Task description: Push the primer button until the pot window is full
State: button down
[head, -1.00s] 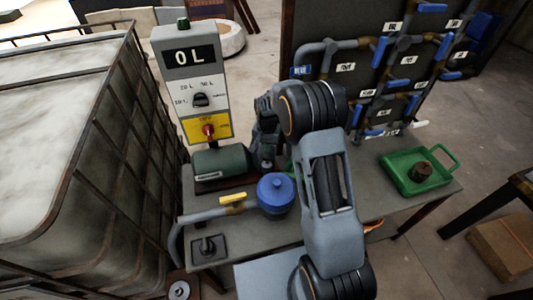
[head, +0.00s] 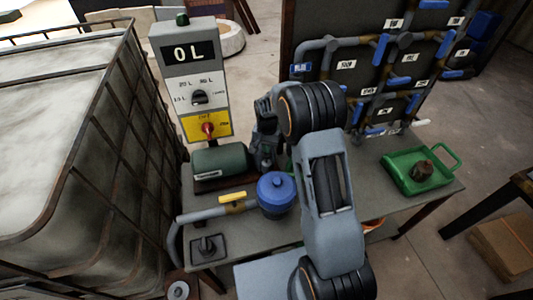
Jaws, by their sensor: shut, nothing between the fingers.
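The blue lidded pot (head: 276,192) stands on the bench, joined to the grey pipe at its left. No window shows on the side of the pot facing me. The dark green pump body (head: 220,162) sits behind and left of it. I cannot make out the primer button; it may be hidden by my arm or the pot. My gripper (head: 266,160) is shut and empty, pointing down just behind the pot, right of the pump body. My arm hides part of this area. I cannot tell if the gripper touches anything.
A control post (head: 189,80) reads 0 L, with a black dial and a red switch (head: 207,130). A yellow-handled valve (head: 232,197) sits on the pipe. A caged tank (head: 75,150) fills the left. A green tray (head: 412,183) holds a brown lump. A pipe board stands behind.

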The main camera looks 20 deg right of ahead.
jog(key=shift+f+b, duration=1.1)
jog(key=shift+f, duration=0.6)
jog(key=shift+r, duration=0.2)
jog(key=shift+r+p, duration=1.1)
jog(key=shift+r, duration=0.6)
jog(key=shift+f, duration=0.15)
jog(key=shift+f+b, duration=1.5)
jog(key=shift+f, duration=0.35)
jog(key=shift+r+p, duration=1.25)
jog(key=shift+r, duration=0.7)
jog(key=shift+f, duration=0.1)
jog(key=shift+r, duration=0.75)
